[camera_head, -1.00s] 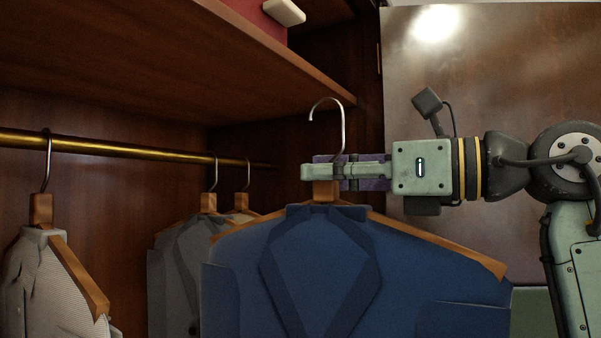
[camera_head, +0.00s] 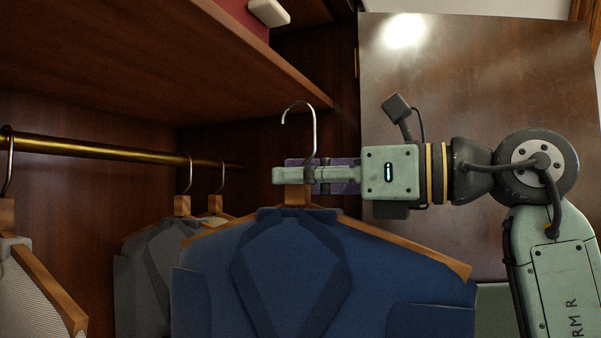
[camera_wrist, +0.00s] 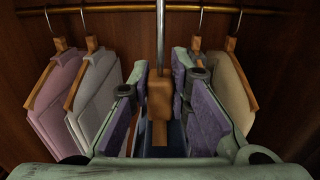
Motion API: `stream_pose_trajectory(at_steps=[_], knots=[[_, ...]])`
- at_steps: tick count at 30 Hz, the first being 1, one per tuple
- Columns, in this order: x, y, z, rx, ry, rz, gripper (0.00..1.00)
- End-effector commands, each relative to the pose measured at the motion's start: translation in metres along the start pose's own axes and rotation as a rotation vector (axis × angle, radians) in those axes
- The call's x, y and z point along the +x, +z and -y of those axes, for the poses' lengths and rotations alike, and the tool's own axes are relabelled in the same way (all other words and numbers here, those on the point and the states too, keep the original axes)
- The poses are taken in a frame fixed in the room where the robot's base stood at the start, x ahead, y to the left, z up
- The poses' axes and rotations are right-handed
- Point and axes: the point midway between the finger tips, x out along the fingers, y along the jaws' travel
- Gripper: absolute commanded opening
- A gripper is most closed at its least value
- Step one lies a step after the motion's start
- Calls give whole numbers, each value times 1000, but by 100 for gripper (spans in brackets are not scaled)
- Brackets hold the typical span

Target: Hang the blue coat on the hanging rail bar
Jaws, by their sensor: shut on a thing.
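The blue coat (camera_head: 290,275) hangs upright on a wooden hanger (camera_head: 400,245) with a metal hook (camera_head: 314,135). My gripper (camera_head: 296,175) is shut on the wooden neck of this hanger, just below the hook. In the wrist view the hanger neck (camera_wrist: 160,105) stands between my purple-padded fingers, with a little of the blue coat (camera_wrist: 160,145) below. The brass hanging rail bar (camera_head: 100,150) runs across the left of the head view. The hook is apart from the bar, to the right of its visible end and with its top higher in the picture. The bar also shows in the wrist view (camera_wrist: 120,8).
A grey coat (camera_head: 155,270) and a pale coat (camera_head: 30,290) hang on the bar at left. The wrist view shows a pink coat (camera_wrist: 62,100) and a beige coat (camera_wrist: 222,90). A wooden shelf (camera_head: 200,75) lies above the bar. An open door panel (camera_head: 480,90) stands behind my arm.

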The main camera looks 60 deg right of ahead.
Motion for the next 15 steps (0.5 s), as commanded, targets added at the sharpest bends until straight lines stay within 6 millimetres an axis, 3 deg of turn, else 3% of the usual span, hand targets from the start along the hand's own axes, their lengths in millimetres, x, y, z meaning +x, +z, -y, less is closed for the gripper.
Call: stream_pose_trajectory(at_steps=[15], knots=[[51,2,-1,-1,2,5,0]])
